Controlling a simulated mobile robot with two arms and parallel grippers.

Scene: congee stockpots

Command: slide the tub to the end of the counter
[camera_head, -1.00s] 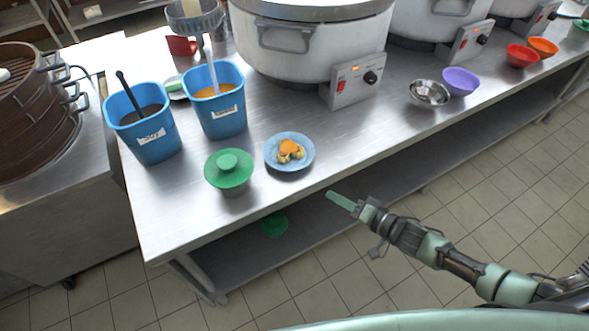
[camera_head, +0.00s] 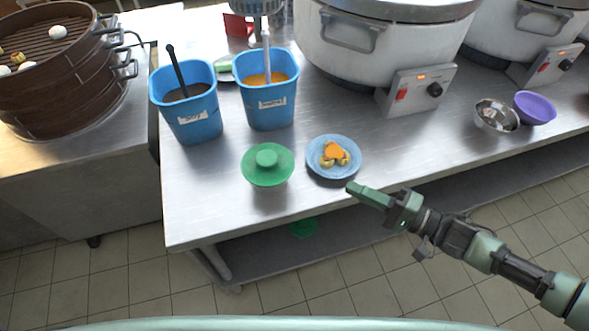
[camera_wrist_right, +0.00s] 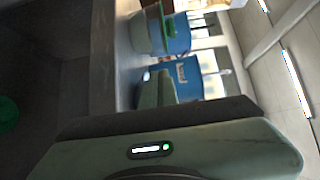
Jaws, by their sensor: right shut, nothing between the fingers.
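A small tub with a green knobbed lid (camera_head: 267,165) stands upright near the front edge of the steel counter (camera_head: 215,200), left of a blue plate. Its body is mostly hidden under the lid from above. It also shows sideways in the right wrist view, with its lid (camera_wrist_right: 170,27) and pale body. Two open blue tubs, a left one (camera_head: 196,128) with dark contents and a right one (camera_head: 268,110) with orange contents, stand behind it. My right gripper (camera_head: 353,188) is shut and empty at the counter's front edge, just right of the plate, apart from the lidded tub. My left gripper is out of view.
The blue plate (camera_head: 322,172) with food lies between the lidded tub and my right gripper. Large cookers (camera_head: 345,65) stand behind. A steel bowl (camera_head: 497,116) and purple bowl (camera_head: 535,107) sit at right. The counter's left end is bare in front of the blue tubs.

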